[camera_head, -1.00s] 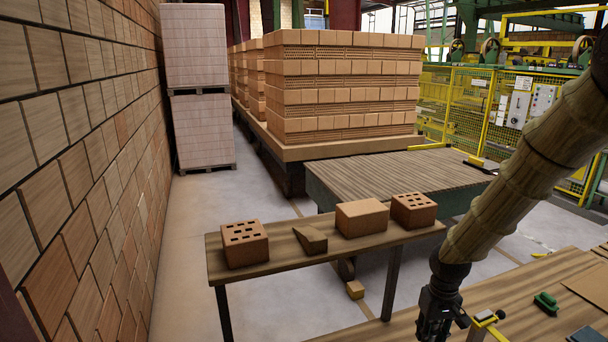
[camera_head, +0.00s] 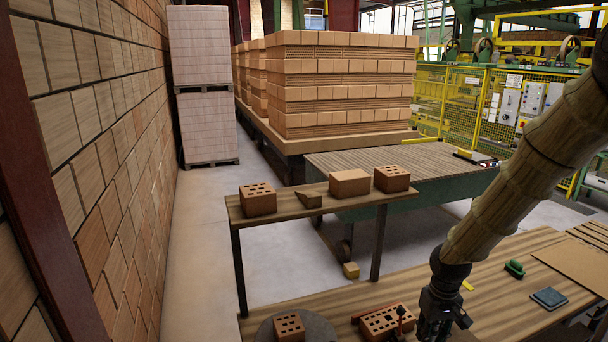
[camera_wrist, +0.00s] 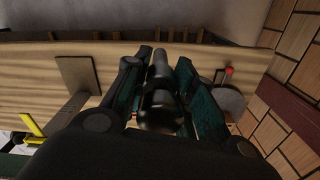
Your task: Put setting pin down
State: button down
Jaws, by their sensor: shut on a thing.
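My gripper (camera_head: 440,318) is at the bottom of the head view, over the wooden bench (camera_head: 500,262), just right of a holed brick. In the wrist view my gripper (camera_wrist: 160,75) has its dark green fingers on both sides of the setting pin (camera_wrist: 160,98), a dark, shiny, stepped cylinder with a narrower far end. The pin is held between the fingers, and the bench surface (camera_wrist: 190,58) lies beyond it. I cannot make out the pin in the head view, and its distance from the bench is unclear.
On the bench are a holed brick (camera_head: 384,322), another brick (camera_head: 289,328) on a round grey disc (camera_head: 262,330), a green-handled tool (camera_head: 514,268), a blue pad (camera_head: 549,297) and a brown board (camera_head: 575,268). A shelf (camera_head: 320,203) with several bricks stands behind.

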jog(key=s+a+f+b, duration=0.2)
jog(key=a+f+b, duration=0.4)
jog(key=f, duration=0.5)
jog(key=s+a+f+b, duration=0.3)
jog(key=a+f+b, duration=0.3)
jog(key=f, duration=0.6)
jog(key=shift+a+f+m, duration=0.2)
jog(key=shift+a+m, duration=0.2)
jog(key=shift+a, duration=0.35)
